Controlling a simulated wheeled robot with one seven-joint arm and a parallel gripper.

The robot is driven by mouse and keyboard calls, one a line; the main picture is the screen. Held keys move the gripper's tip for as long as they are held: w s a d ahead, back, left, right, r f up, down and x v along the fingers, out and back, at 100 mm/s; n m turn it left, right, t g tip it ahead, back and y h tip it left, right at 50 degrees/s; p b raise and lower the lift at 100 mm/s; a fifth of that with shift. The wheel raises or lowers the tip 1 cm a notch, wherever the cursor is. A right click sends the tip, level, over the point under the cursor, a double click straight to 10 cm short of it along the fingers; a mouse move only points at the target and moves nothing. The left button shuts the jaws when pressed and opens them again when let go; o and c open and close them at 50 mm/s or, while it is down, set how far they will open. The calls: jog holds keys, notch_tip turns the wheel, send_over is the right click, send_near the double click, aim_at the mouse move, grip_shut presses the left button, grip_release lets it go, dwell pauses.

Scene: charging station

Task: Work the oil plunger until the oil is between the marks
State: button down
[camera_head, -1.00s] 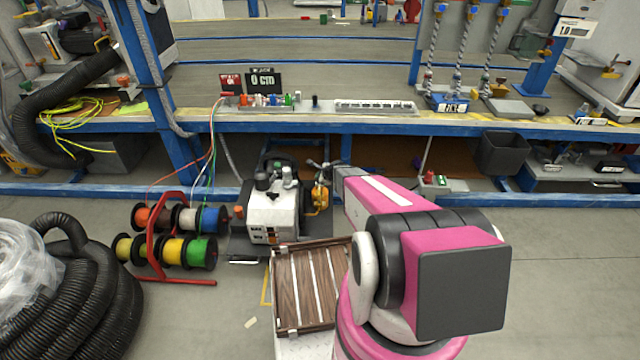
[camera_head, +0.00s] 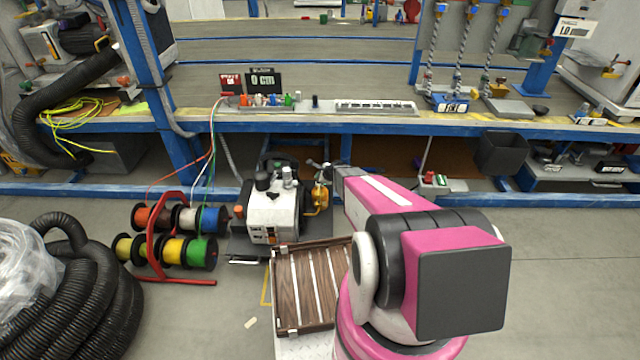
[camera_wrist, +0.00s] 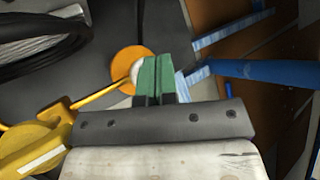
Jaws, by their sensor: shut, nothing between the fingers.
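The white machine (camera_head: 272,212) with black and grey caps stands on the floor mat under the bench, with a yellow part (camera_head: 317,201) on its right side. My gripper (camera_head: 325,170) is just above that yellow part. In the wrist view, my gripper's green fingertips (camera_wrist: 152,72) are closed together and hold nothing. An orange disc (camera_wrist: 126,60) with a pale knob lies just left of and behind the fingertips. A yellow rod (camera_wrist: 98,94) runs from the yellow body (camera_wrist: 35,148) toward it. I cannot tell which part is the plunger, or whether it touches my fingers. The oil level and marks cannot be made out.
A blue bench frame (camera_head: 300,127) runs above and behind the machine. A slatted wooden crate (camera_head: 276,300) stands in front. A red cable-spool rack (camera_head: 160,279) is at left, with a black hose coil (camera_head: 95,290) beyond. Floor at right is clear.

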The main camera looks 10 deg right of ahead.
jog(key=shift+f, duration=0.4)
jog(key=shift+f, duration=0.95)
dwell(1.0)
jog(key=shift+r, duration=1.35)
jog(key=shift+r, duration=2.5)
